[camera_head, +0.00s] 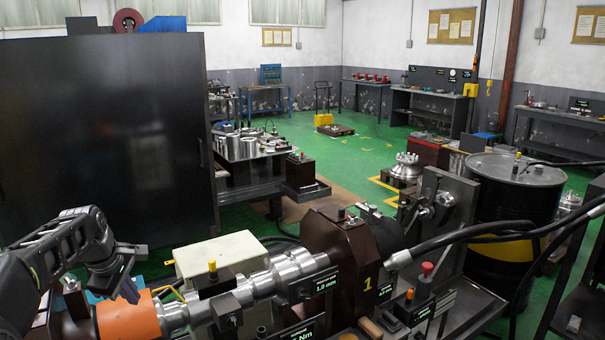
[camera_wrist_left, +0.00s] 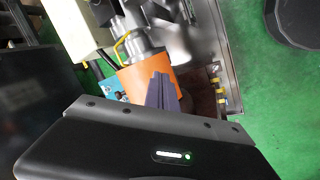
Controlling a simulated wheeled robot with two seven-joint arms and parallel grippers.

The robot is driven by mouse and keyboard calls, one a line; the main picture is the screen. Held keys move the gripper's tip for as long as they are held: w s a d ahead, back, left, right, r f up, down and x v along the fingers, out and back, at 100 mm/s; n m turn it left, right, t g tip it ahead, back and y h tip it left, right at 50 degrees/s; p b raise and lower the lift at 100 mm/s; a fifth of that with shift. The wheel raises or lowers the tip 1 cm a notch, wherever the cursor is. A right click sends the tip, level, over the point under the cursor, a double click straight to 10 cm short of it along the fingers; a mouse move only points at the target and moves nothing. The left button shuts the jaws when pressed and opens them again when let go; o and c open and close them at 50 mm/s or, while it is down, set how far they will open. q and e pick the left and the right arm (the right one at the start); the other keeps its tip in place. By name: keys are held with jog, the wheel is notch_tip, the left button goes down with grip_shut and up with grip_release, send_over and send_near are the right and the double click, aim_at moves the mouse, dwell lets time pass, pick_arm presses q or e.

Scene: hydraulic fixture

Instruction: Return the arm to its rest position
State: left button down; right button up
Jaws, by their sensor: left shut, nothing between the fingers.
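My left arm (camera_head: 60,245) comes in from the left edge in the head view, bent downward at the wrist. Its gripper (camera_head: 125,290) hangs by the orange cylinder (camera_head: 128,317) at the left end of the hydraulic fixture. In the left wrist view the gripper (camera_wrist_left: 161,88) is shut and empty, its dark fingers showing in front of the orange cylinder (camera_wrist_left: 140,78). I cannot tell whether they touch it. The fixture's metal shaft (camera_head: 235,292) runs right to the dark brown block (camera_head: 330,240) marked 1. My right gripper is not in view.
A tall black cabinet (camera_head: 105,130) stands behind my left arm. A pale box (camera_head: 220,255) sits behind the shaft. A black drum (camera_head: 515,200) and thick black hoses (camera_head: 470,232) are at the right. Green floor (camera_head: 370,140) is open further back.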

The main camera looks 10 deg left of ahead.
pick_arm(q)
jog(key=d+f+m+t+h, duration=0.1)
jog(key=d+f+m, duration=0.5)
jog(key=d+f, duration=0.55)
jog(key=d+f+m+h, duration=0.1)
jog(key=d+f+m, duration=0.4)
jog(key=d+f, duration=0.7)
jog(key=s+d+f+m+g+h, duration=0.1)
jog(key=s+d+f, duration=0.4)
jog(key=s, duration=0.5)
jog(key=s+d+f+m+g+h, duration=0.1)
jog(key=s+d+f+m+g, duration=0.1)
jog(key=s+d+f, duration=0.4)
jog(key=s+d+f+m+g, duration=0.1)
jog(key=s+d+f, duration=0.4)
jog(key=s, duration=0.8)
jog(key=shift+s+d+f+m+g+h, duration=0.4)
jog(key=shift+f+m, duration=0.1)
jog(key=shift+m, duration=0.3)
